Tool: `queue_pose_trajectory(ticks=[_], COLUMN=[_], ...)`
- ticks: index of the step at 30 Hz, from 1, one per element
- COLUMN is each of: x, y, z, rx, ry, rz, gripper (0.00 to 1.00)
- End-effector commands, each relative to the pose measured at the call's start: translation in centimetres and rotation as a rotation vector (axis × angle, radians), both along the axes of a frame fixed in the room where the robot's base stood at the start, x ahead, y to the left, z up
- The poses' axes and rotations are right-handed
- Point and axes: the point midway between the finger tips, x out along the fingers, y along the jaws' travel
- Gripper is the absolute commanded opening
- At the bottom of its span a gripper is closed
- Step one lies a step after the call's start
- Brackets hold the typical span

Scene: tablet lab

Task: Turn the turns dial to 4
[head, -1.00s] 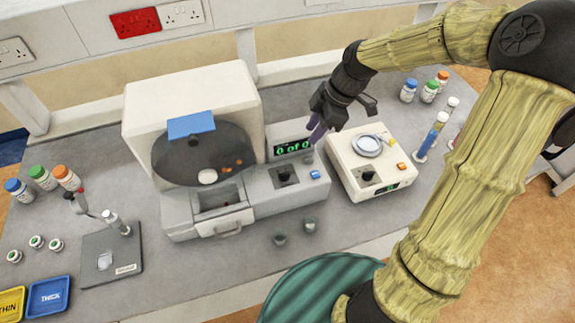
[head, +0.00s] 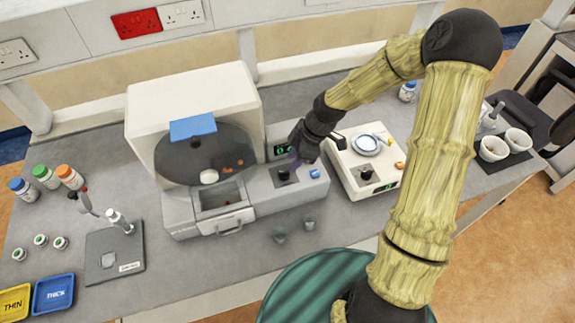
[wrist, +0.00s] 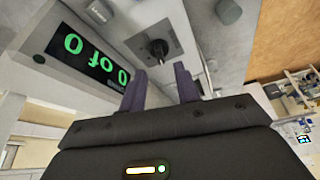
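The turns dial, a small black knob (head: 284,174), stands on the grey front panel of the white drum machine (head: 190,95). It also shows in the wrist view (wrist: 157,48), on a square grey plate just beyond the fingertips. My gripper (head: 296,158) is over the panel, close to the dial. In the wrist view my gripper (wrist: 160,78) has its two purple fingers apart, with nothing between them; the dial is in line with the gap. The green display (wrist: 88,60) reads "0 of 0", upside down there. My gripper partly covers it in the head view.
A blue button (head: 315,173) is right of the dial. A second white device (head: 365,165) with its own black knob and a glass dish stands close on the right. The drawer handle (head: 230,228) juts out at front left.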

Motion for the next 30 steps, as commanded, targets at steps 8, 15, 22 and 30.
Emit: queue_pose_trajectory(ticks=[8,15,22,30], x=[0.0,0.0,0.0,0.0], y=[1.7,2.0,1.9,1.9], z=[-3.8,-4.7,-4.7,-4.7], rx=[0.001,0.000,0.000,0.000], ry=[0.002,-0.001,-0.001,-0.001], rz=[0.001,0.000,0.000,0.000], gripper=[0.32,0.32,0.18,0.00])
